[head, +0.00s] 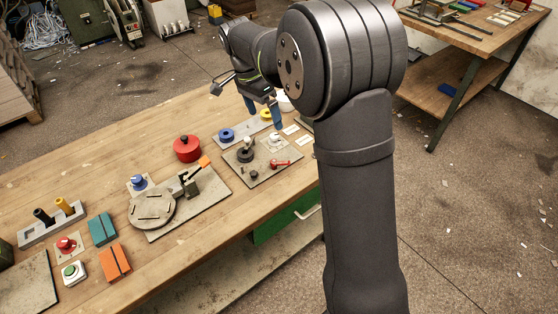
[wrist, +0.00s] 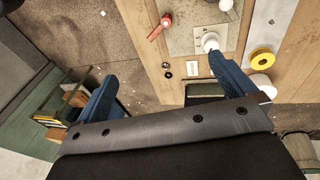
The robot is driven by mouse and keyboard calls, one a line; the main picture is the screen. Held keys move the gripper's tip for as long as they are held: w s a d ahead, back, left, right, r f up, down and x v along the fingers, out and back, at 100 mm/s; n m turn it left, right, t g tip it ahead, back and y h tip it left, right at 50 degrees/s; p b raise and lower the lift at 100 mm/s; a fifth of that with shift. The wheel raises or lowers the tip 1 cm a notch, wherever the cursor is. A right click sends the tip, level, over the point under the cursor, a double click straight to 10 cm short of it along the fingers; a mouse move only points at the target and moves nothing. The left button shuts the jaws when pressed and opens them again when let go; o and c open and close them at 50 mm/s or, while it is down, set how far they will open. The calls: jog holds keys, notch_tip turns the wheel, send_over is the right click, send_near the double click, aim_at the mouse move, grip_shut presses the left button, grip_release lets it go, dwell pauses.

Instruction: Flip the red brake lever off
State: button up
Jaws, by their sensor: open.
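The red brake lever (head: 280,164) lies near the right part of a grey metal plate (head: 265,178) on the wooden bench. In the wrist view the red lever (wrist: 160,27) shows at the top, slanting, beyond my fingertips. My gripper (head: 264,111) is above the bench, behind the plate in the head view. In the wrist view my gripper (wrist: 167,80) has its two blue fingers wide apart with nothing between them. It is apart from the lever.
The plate also carries a black base with a pale knob (head: 247,143). A white knob (wrist: 211,42) stands close to my right finger in the wrist view. A yellow ring (wrist: 262,59) lies right of it. A red pot (head: 187,148) and a round turntable (head: 152,209) stand farther left.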

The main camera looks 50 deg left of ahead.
jog(key=shift+v, duration=0.95)
